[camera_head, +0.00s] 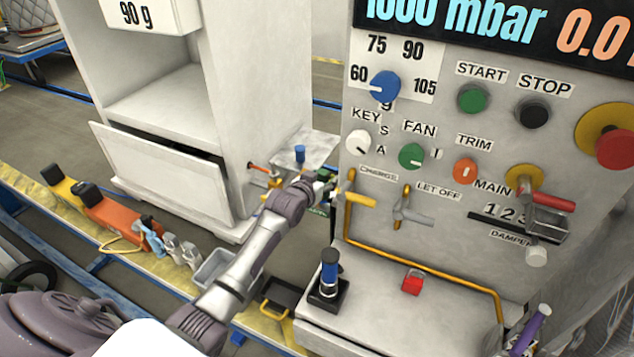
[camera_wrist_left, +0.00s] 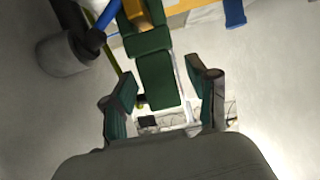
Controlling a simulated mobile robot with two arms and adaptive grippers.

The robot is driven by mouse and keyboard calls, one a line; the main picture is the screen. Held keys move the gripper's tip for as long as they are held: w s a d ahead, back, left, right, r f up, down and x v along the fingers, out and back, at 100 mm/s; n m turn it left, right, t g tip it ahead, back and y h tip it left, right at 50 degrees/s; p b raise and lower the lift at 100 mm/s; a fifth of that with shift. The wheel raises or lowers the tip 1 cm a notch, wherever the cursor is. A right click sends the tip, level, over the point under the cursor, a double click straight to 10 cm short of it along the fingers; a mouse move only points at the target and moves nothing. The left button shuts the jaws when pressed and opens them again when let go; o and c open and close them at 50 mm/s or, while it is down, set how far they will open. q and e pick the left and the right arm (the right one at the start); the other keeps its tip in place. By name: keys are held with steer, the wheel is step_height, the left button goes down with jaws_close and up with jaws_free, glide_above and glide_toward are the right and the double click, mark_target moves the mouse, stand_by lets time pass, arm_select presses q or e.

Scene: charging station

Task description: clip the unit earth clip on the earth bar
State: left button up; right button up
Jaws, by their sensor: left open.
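My left gripper (camera_head: 324,182) reaches in from the left, at the left edge of the control panel. In the left wrist view my left gripper (camera_wrist_left: 165,92) is open, with its two green-padded fingers apart. A green block with a yellow part above it (camera_wrist_left: 157,75) lies between and beyond the fingers; it looks like the earth clip, but I cannot be sure. A gap shows on each side of it, and neither finger visibly touches it. I cannot clearly make out the earth bar in either view. My right gripper does not show.
The panel has a yellow pipe (camera_head: 349,225) and a yellow lever (camera_head: 360,199) close to my gripper. A black-and-blue post (camera_head: 330,275) and a red block (camera_head: 412,283) stand on the ledge below. A small shelf (camera_head: 318,146) lies behind. A grey tray (camera_head: 213,268) sits left of my forearm.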

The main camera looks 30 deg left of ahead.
arm_select(q)
steer(key=v, duration=1.1)
steer(key=shift+s+r, duration=0.2)
steer(key=shift+s, duration=0.15)
steer(key=shift+f, duration=0.1)
